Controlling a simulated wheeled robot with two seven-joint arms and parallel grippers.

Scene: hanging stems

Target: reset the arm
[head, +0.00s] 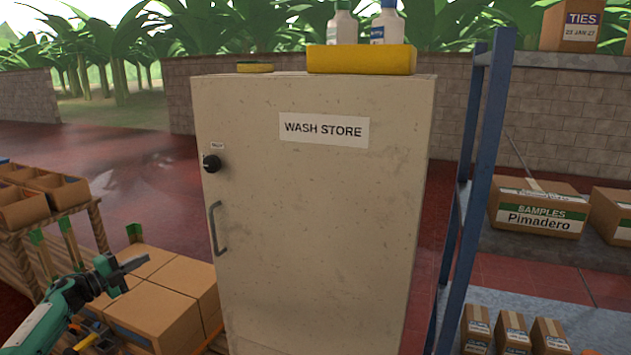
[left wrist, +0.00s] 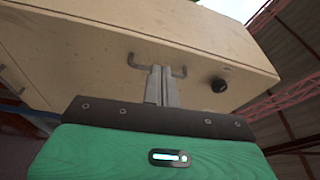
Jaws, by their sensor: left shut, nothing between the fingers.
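My left gripper (head: 140,262), on a teal and dark arm, is at the lower left in the head view. Its two grey fingers are shut together with nothing between them. They also show in the left wrist view (left wrist: 160,72), pointing at the cabinet. The beige WASH STORE cabinet (head: 310,220) stands in the middle of the head view, its door shut. Its grey handle (head: 217,228) is to the right of my left gripper, apart from it in the head view. My right gripper is not in view.
A black knob (head: 211,163) is above the handle. Cardboard boxes (head: 165,295) stand below and behind my left gripper. A wooden rack with trays (head: 62,190) is at the left. A blue shelf post (head: 478,180) is right of the cabinet. A yellow tub (head: 360,60) with bottles sits on top.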

